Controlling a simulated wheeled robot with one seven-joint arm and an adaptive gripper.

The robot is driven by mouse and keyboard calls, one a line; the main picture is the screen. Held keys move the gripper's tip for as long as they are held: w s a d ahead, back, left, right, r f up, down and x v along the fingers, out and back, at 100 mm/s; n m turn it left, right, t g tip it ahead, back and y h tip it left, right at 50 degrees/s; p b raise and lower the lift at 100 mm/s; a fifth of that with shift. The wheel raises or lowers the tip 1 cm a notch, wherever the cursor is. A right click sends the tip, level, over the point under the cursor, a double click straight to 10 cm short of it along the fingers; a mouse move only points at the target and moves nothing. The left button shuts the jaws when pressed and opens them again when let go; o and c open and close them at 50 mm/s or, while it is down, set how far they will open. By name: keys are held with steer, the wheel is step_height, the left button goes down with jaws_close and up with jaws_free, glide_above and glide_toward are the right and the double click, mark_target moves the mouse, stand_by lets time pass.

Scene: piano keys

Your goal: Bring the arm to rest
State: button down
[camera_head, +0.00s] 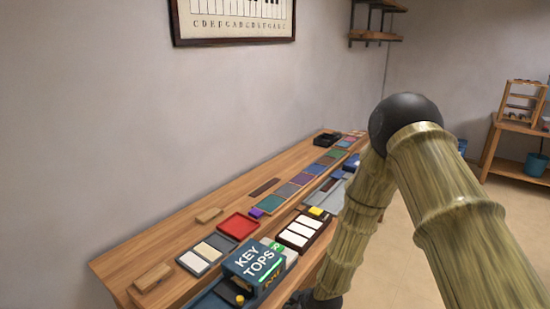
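My arm (355,235) shows on the right in bamboo-like links with a dark round elbow joint (405,115) raised high. From the elbow the forearm runs down to the lower edge of the picture, beside the front of the workbench (165,255). A dark joint (325,301) shows at its lower end. The gripper itself is below the picture or hidden, so its fingers do not show. I cannot tell whether it holds anything.
On the bench are a "KEY TOPS" box (255,262), a red tray (238,225), a tray of white pieces (300,232), a yellow block (318,212) and several coloured pads. A wooden shelf stand (515,155) and blue bucket (535,165) stand far right. Floor between is clear.

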steer(key=s+d+f+m+g+h, duration=0.15)
steer(key=s+d+f+m, duration=0.35)
steer(key=s, duration=0.8)
steer(key=s+d+f+m+g+h, duration=0.1)
steer(key=s+d+f+m+g, duration=0.15)
steer(key=s+d, duration=0.7)
steer(key=s+d+f+m+g+h, duration=0.1)
steer(key=s+d+f+m+g, duration=0.2)
steer(key=s, duration=1.4)
step_height(320, 180, down, 7)
steer(key=m+t+b, duration=0.1)
steer(key=b, duration=0.6)
steer(key=shift+a+f+b, duration=0.15)
steer(key=shift+f+b, duration=0.05)
steer(key=shift+b, duration=0.1)
steer(key=shift+m+h, duration=0.25)
steer(key=shift+m, duration=0.1)
